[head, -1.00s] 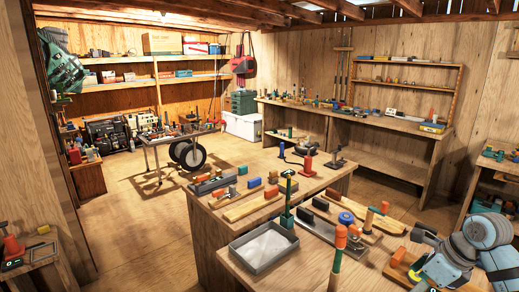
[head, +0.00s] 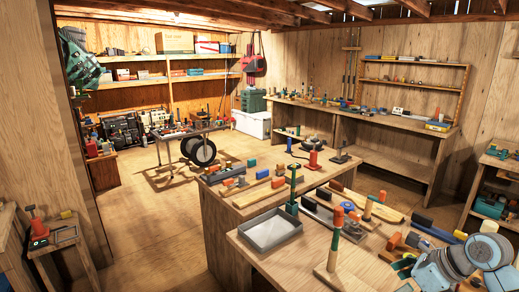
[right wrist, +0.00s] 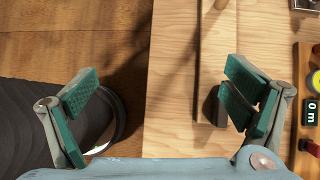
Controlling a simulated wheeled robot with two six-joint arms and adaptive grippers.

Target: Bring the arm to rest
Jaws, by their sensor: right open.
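My right arm comes in at the lower right of the head view, with its gripper (head: 404,268) low over the near worktop (head: 262,262). In the right wrist view the two green-padded fingers are wide apart, and the right gripper (right wrist: 162,100) is open with nothing between the pads. The left finger is over the floor side and the right finger is over the worktop, near a dark block by a wooden strip. I cannot tell whether that finger touches the block. My left gripper is not in view.
On the near worktop are a grey tray (head: 270,232) and an upright green-and-orange-handled tool on a wooden base (head: 325,282). Several handled tools and blocks crowd its right side. Open floor (head: 160,260) lies to the left.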

